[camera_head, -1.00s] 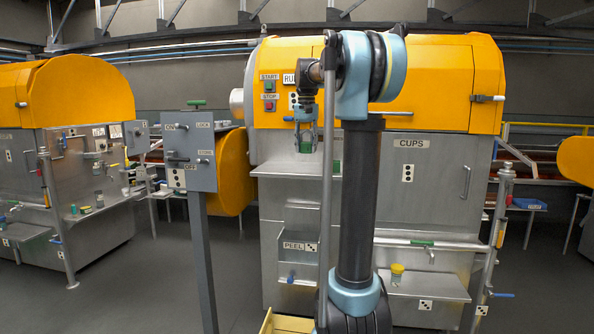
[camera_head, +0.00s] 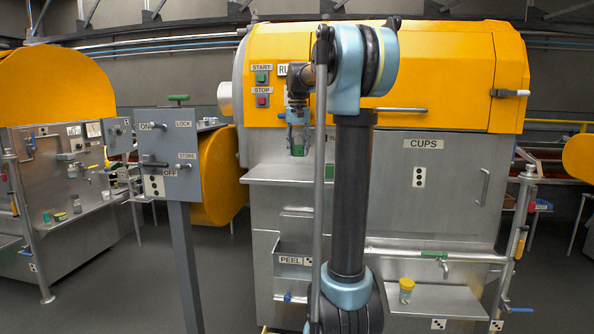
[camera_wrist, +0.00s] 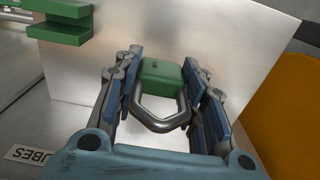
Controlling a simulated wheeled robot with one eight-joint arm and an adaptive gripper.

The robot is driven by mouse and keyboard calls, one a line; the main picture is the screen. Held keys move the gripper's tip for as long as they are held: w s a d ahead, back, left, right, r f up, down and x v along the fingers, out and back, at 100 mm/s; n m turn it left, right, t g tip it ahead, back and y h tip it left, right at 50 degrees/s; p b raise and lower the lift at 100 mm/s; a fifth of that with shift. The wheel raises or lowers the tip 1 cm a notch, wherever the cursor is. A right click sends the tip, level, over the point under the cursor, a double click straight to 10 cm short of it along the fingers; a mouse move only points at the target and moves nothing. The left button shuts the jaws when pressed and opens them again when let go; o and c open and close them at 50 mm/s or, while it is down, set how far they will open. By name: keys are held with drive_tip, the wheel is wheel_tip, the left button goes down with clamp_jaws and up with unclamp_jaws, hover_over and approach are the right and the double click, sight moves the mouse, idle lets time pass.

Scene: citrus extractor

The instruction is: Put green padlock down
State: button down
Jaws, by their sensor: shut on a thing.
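The green padlock (camera_wrist: 162,78) has a green body and a thick grey metal shackle, which points toward the wrist camera. My gripper (camera_wrist: 165,90) is shut on it, with blue finger pads on both sides. In the head view my gripper (camera_head: 298,138) points down in front of the extractor, above its steel shelf (camera_head: 270,173). The green padlock (camera_head: 298,150) shows small between the fingertips there. Whether its body touches a surface is not clear.
A grey control post (camera_head: 170,160) with a lever stands left of my arm. A second green block (camera_wrist: 60,22) is at the wrist view's upper left. The CUPS door (camera_head: 430,185) is at right. A yellow-lidded jar (camera_head: 406,290) stands on a low shelf.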

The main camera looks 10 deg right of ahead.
sight(298, 133)
drive_tip(key=shift+a+f, duration=0.1)
drive_tip(key=shift+f, duration=3.25)
drive_tip(key=c, duration=1)
unclamp_jaws()
wheel_tip(298, 133, up, 12)
drive_tip(key=shift+s+r, duration=0.1)
drive_tip(key=shift+s, duration=0.05)
